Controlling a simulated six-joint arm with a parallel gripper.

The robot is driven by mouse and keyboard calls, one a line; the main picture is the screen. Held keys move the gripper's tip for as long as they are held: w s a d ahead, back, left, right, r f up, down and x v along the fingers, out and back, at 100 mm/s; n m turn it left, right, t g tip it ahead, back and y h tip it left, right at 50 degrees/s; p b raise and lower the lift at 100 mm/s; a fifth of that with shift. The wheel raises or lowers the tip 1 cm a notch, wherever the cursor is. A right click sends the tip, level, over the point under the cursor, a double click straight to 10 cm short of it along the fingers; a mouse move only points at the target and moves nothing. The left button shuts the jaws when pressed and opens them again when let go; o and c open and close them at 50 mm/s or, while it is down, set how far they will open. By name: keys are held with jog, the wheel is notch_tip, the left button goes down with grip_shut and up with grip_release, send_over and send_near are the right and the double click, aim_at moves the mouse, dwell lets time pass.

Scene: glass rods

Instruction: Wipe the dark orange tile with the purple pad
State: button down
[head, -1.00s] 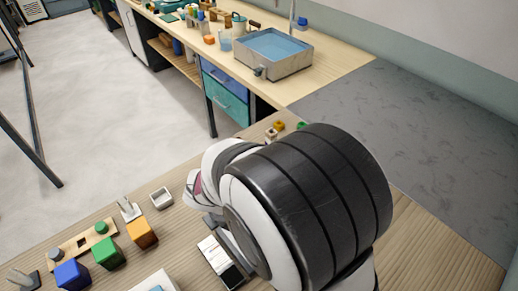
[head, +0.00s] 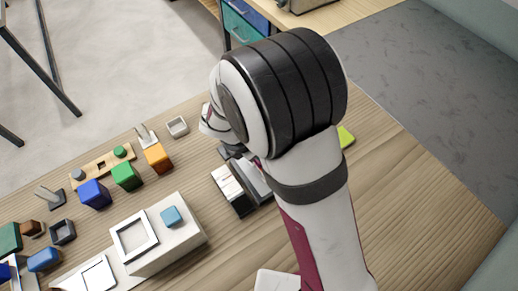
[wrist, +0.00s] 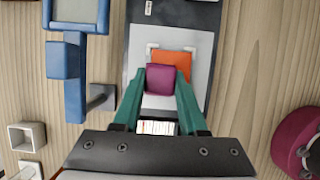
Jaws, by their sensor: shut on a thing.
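In the wrist view my gripper (wrist: 160,84), with teal fingers, is shut on the purple pad (wrist: 160,79). The dark orange tile (wrist: 172,63) lies on a pale board with dark edges (wrist: 190,100). The pad overlaps the tile's near left part in this view and hides some of it. I cannot tell whether pad and tile touch. In the head view my arm hides the gripper tips, the pad and the tile. A white and black device (head: 230,188) shows beside the arm there.
A blue frame-like object (wrist: 75,60) and a grey piece (wrist: 102,97) stand left of the board. A small grey open box (head: 177,126), an orange block (head: 158,158), a green block (head: 126,175) and a blue block (head: 94,193) are left on the table. Bare wood (head: 400,190) lies right.

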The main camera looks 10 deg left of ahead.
jog(key=shift+s+d, duration=0.9)
notch_tip(320, 180, up, 8)
jog(key=shift+r, duration=0.15)
